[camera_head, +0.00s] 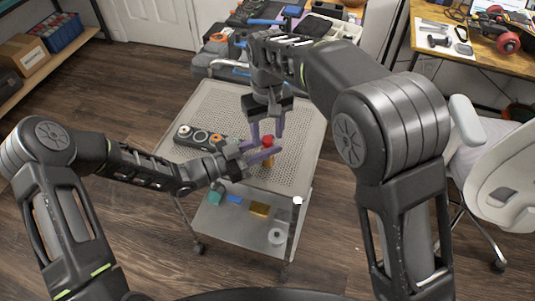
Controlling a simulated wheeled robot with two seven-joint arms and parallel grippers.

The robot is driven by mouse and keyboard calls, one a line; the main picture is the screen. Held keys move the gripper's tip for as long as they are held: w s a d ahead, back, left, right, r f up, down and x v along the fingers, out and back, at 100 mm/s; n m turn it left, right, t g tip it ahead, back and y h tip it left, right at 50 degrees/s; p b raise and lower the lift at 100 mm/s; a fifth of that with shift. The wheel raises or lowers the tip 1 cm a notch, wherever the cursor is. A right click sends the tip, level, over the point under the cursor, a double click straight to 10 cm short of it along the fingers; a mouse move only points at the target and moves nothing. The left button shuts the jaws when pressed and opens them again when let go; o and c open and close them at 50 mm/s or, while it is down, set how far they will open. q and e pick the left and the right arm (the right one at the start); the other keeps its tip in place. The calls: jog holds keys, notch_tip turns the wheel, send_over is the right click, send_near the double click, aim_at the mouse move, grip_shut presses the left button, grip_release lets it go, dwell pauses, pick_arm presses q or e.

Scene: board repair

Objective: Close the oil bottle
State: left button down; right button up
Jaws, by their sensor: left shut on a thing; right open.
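The oil bottle (268,162) is small and orange-brown and stands upright over the grey cart top. A red cap (267,141) shows at its top; I cannot tell whether it is seated or loose. My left gripper (264,154) comes in from the left and is shut on the bottle, with its purple fingers across the bottle's upper part and hiding some of it. My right gripper (267,132) points down from above. Its purple fingers are open, spread to the left and right just above the red cap.
The perforated cart top (215,100) is mostly clear. A dark board with round parts (200,137) lies at its left. The cart's lower shelf (235,235) holds several small items. A cluttered bench (225,50) stands behind, and a white chair (495,165) is at the right.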

jog(key=shift+r, duration=1.9)
jog(key=shift+a, duration=0.1)
jog(key=shift+c, duration=0.5)
jog(key=shift+s+a, duration=0.2)
jog(key=shift+a, duration=0.1)
jog(key=shift+w+a+r, duration=0.1)
jog(key=shift+r, duration=0.15)
jog(key=shift+w+d+r, duration=0.1)
jog(key=shift+d+r, duration=0.1)
jog(key=shift+r, duration=0.35)
jog(key=shift+w+d+r, duration=0.1)
jog(key=shift+d+r, duration=0.1)
jog(key=shift+r, duration=0.3)
jog(key=shift+d+r, duration=0.25)
jog(key=shift+r, duration=0.05)
jog(key=shift+s+a+n, duration=0.15)
jog(key=shift+n, duration=0.25)
